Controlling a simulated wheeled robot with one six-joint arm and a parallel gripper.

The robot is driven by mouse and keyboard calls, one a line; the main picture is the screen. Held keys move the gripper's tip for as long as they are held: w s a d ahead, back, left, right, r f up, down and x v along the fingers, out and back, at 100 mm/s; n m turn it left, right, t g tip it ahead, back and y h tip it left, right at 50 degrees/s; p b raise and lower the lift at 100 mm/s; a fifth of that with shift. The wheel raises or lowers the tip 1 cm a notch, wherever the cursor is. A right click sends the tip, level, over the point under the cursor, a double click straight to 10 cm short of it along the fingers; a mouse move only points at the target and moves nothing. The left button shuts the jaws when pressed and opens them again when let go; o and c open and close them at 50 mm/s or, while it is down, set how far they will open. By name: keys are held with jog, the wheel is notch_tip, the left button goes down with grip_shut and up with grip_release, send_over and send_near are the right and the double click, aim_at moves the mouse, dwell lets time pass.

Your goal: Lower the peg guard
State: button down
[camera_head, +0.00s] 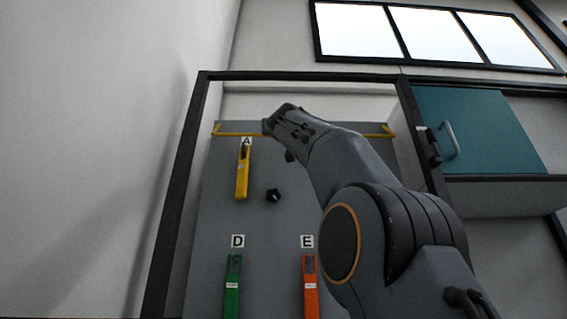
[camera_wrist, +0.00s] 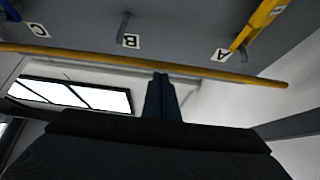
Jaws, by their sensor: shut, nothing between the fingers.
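The peg guard is a yellow bar (camera_head: 236,134) running across the top of a grey peg board, with short bent ends at both sides. My arm hides its middle in the head view. In the head view the fingers are hidden at the end of my arm, near the bar.
The grey board (camera_head: 215,215) carries a yellow tool (camera_head: 242,178) at A, a green tool (camera_head: 232,285) at D and an orange tool (camera_head: 310,285) at E. A bare peg (camera_wrist: 124,24) shows at B. A dark frame (camera_head: 179,190) surrounds the board; a teal cabinet door (camera_head: 490,130) is right.

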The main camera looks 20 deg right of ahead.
jog(key=shift+w+d+f+b, duration=0.3)
jog(key=shift+w+f+b, duration=0.2)
jog(key=shift+w+f, duration=0.3)
jog(key=shift+s, duration=0.1)
